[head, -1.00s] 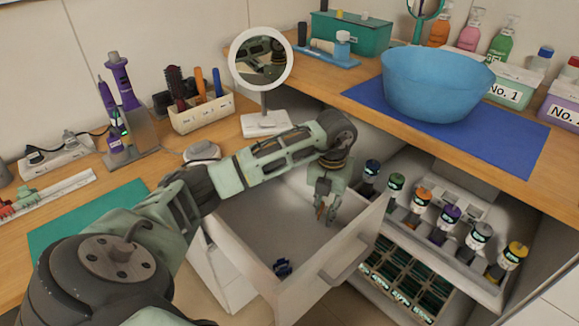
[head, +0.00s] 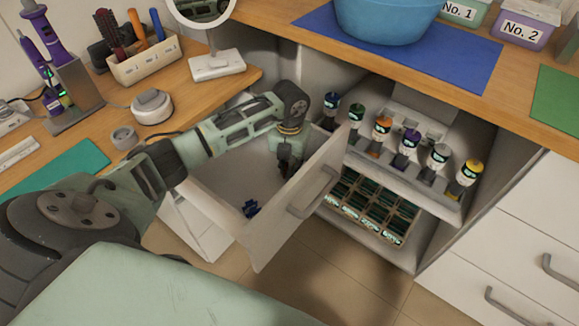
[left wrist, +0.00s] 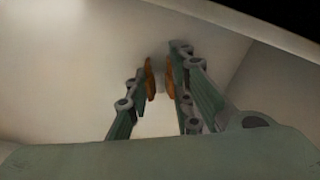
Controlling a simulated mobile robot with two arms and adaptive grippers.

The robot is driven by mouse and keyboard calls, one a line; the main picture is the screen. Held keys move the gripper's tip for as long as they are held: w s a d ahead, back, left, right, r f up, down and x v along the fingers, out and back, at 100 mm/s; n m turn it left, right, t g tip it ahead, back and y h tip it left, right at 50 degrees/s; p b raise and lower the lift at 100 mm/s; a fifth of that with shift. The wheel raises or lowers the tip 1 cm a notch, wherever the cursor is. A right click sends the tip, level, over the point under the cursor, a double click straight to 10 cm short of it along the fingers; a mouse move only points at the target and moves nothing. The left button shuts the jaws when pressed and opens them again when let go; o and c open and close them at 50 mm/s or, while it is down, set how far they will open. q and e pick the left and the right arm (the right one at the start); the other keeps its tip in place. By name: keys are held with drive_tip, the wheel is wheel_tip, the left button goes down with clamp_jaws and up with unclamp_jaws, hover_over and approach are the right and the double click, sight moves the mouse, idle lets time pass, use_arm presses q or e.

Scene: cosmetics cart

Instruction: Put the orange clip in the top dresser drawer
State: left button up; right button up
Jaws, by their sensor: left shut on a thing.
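The top dresser drawer (head: 268,238) is pulled open in the head view. My left gripper (head: 285,172) reaches down inside it, near the far right part of the drawer, fingers pointing down. In the head view the clip is too dark and small to make out. My right gripper is not in view.
A dark blue clip (head: 251,208) lies on the drawer floor. The drawer front and walls stand close around my gripper. To the right is an open shelf with several capped bottles (head: 410,142). A blue bowl (head: 385,20) stands on the counter above.

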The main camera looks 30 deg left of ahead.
sight(290, 164)
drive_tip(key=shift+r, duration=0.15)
use_arm(q)
drive_tip(key=shift+f, duration=0.15)
drive_tip(key=o, duration=0.8)
drive_tip(key=shift+c, duration=0.2)
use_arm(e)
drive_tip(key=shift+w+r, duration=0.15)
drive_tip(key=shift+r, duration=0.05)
use_arm(q)
wheel_tip(290, 164, up, 12)
drive_tip(key=p, duration=0.1)
drive_tip(key=shift+r+p, duration=0.25)
drive_tip(key=shift+p, duration=0.05)
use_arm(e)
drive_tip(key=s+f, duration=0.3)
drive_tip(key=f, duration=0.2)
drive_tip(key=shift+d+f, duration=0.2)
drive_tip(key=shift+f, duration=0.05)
